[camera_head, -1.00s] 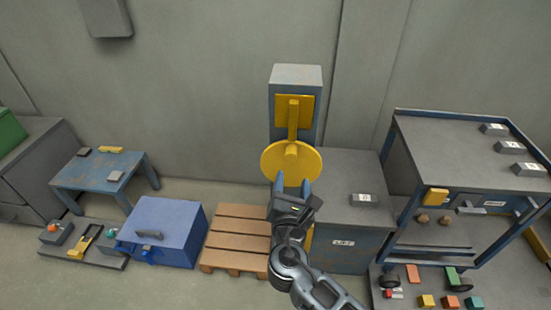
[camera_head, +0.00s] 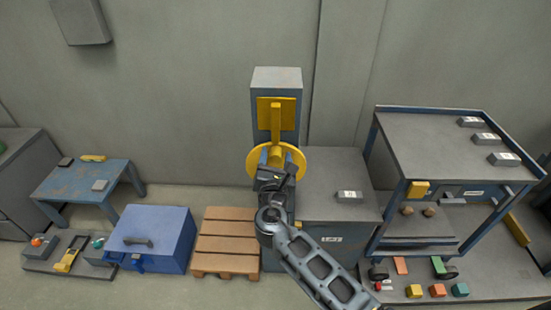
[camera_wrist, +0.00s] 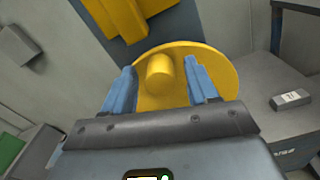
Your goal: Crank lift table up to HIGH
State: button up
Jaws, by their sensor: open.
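The lift has a grey column (camera_head: 276,80) with a yellow plate and upright bar (camera_head: 276,118), and a yellow crank disc (camera_head: 251,161) low on its front. A grey lift cabinet (camera_head: 340,178) with a label on its front stands beside it. In the wrist view the yellow disc (camera_wrist: 215,62) has a round yellow knob (camera_wrist: 159,73) standing out from it. My gripper (camera_wrist: 160,88) is open, its two blue fingers either side of the knob in the picture; I cannot tell whether they touch it. In the head view my gripper (camera_head: 276,172) covers part of the disc.
A wooden pallet (camera_head: 226,242), a blue box (camera_head: 152,238) and a small blue table (camera_head: 90,182) stand to the left. A shelved cart (camera_head: 440,140) with grey blocks stands to the right. Several coloured blocks lie below it.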

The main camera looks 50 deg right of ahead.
grip_shut()
dwell(0.4)
